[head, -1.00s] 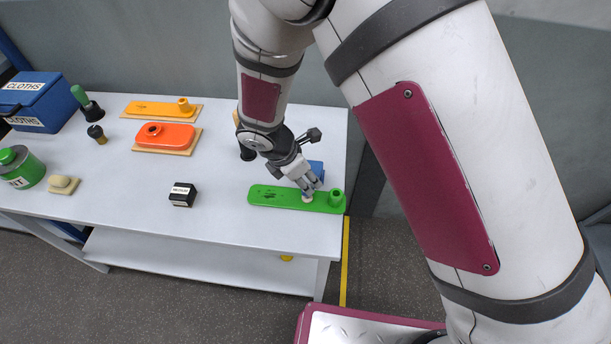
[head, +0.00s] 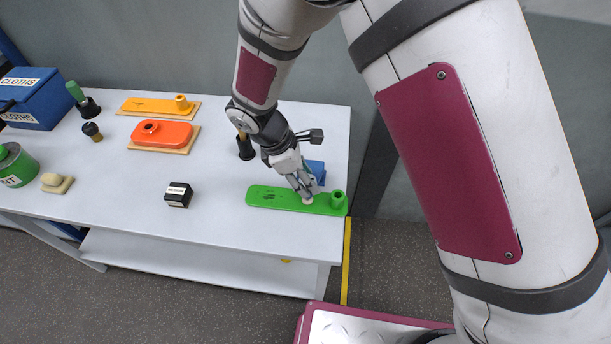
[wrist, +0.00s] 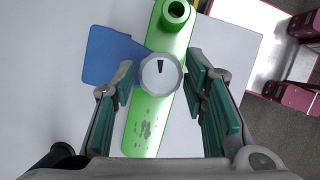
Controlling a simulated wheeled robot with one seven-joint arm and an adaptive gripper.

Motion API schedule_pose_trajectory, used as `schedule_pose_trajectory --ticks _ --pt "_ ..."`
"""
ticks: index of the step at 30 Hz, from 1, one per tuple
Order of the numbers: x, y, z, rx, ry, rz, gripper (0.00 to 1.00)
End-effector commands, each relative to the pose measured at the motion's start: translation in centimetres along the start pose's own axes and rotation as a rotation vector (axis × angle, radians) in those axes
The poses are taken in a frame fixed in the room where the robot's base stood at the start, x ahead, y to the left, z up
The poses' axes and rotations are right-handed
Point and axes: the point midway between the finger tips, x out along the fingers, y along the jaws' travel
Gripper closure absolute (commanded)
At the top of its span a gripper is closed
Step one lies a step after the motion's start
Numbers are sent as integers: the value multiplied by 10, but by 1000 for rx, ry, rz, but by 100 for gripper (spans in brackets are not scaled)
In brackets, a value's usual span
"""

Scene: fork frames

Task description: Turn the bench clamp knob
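A long green clamp plate (head: 280,198) lies at the right end of the white bench, with a green hollow post at its right end. A pale round knob (head: 307,202) sits on it; in the wrist view the knob (wrist: 161,74) is white with a dark mark near the top of its face. My gripper (head: 304,195) points down at the knob. In the wrist view my gripper (wrist: 160,82) is open, one teal-padded finger on each side of the knob, with narrow gaps. I cannot tell how far down the tips reach.
A blue block (head: 317,170) stands just behind the plate. A black box (head: 178,195) lies to the left on the bench (head: 225,220). Orange (head: 163,134) and yellow (head: 157,106) pieces lie further back. Bare bench separates the black box from the green plate.

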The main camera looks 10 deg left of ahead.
Motion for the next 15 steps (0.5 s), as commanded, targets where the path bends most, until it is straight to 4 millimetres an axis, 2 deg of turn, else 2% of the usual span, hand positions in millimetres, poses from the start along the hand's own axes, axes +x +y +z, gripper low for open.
schedule_pose_trajectory --ticks 11,15 --pt "-1 0 0 -2 1 1 45" --pt "-13 1 0 -1 2 3 45"
